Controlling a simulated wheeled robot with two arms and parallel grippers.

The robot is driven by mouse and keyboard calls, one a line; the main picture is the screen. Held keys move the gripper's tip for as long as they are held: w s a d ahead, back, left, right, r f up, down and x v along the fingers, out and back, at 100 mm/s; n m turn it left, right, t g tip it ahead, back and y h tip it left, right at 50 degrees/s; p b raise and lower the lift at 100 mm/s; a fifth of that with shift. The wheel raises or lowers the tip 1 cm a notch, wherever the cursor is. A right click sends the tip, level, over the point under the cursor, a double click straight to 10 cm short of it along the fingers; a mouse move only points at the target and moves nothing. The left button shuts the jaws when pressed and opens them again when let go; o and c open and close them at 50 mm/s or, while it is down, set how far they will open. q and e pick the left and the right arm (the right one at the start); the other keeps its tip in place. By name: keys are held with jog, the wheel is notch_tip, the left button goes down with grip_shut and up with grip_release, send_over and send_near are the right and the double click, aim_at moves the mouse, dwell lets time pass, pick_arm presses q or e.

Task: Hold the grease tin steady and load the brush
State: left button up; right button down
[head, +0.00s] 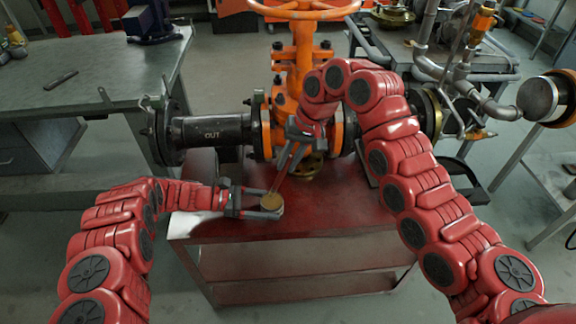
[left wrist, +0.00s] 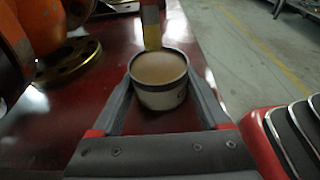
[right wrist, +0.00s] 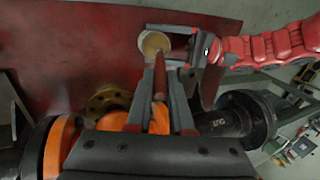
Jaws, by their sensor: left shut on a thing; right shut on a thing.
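The grease tin (head: 272,202) is a small pale cup with tan grease inside, near the red bench's front edge. My left gripper (head: 268,209) is shut on its sides; the tin looks upright in the left wrist view (left wrist: 160,95). My right gripper (head: 285,168) is above and behind the tin, shut on the brush, which points down towards it. The brush (right wrist: 160,82) shows between the fingers in the right wrist view. In the left wrist view the brush (left wrist: 151,22) ends at the tin's far rim; I cannot tell whether it touches the grease.
The orange gate valve (head: 298,70) and its black pipe (head: 212,130) stand just behind my grippers on the red bench (head: 320,218). A grey workbench (head: 60,90) is at left. Metal pipework (head: 470,85) is at right. The bench's front right is clear.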

jog(key=shift+r, duration=2.6)
pick_arm(q)
jog(key=o, duration=0.8)
jog(key=shift+o, duration=0.2)
